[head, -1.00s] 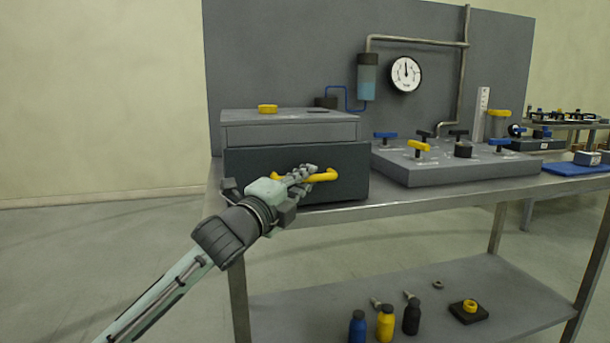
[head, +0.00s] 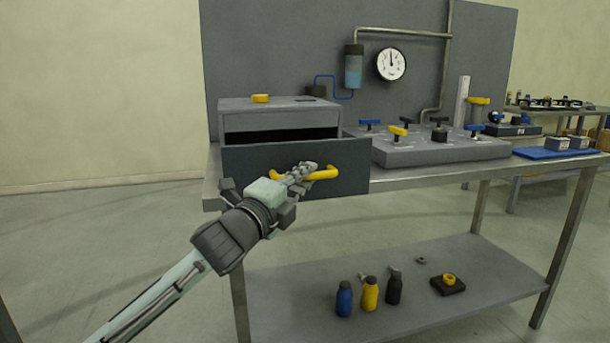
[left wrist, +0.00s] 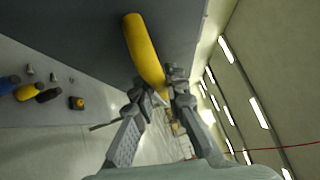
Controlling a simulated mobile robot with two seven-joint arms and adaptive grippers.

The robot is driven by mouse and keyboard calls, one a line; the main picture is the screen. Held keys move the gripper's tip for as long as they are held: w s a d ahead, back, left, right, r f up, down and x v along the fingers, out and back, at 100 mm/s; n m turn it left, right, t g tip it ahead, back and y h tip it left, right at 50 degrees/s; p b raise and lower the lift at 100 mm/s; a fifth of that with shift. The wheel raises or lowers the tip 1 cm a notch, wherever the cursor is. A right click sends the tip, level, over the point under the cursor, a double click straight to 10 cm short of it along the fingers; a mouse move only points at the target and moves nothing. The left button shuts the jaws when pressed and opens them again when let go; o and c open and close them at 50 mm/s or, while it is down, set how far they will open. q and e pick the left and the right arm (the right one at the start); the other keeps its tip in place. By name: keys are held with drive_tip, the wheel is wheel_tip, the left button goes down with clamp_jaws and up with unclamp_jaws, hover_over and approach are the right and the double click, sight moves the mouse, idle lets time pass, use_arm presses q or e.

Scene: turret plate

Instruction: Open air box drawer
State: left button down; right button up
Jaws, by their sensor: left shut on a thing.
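The air box (head: 280,108) is a grey box on the left end of the metal table. Its dark drawer (head: 350,168) stands partly open, with a dark gap between the drawer front and the box top. A yellow handle (head: 325,174) is on the drawer front; it also shows in the left wrist view (left wrist: 143,48). In the left wrist view the left gripper's fingers (left wrist: 160,92) close around the handle's lower end. My right gripper is not in view.
A grey valve panel (head: 430,150) with several knobs sits right of the box. A gauge (head: 391,63) hangs on the back panel. The lower shelf (head: 300,290) holds a blue bottle (head: 344,299), a yellow bottle (head: 370,293) and a black bottle (head: 394,288). Floor at left is clear.

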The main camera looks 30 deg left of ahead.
use_arm(q)
drive_tip(key=c, duration=1.8)
unclamp_jaws()
drive_tip(key=s+f, duration=0.1)
drive_tip(key=s, duration=0.6)
drive_tip(key=shift+s+d, duration=0.2)
drive_tip(key=shift+s, duration=0.05)
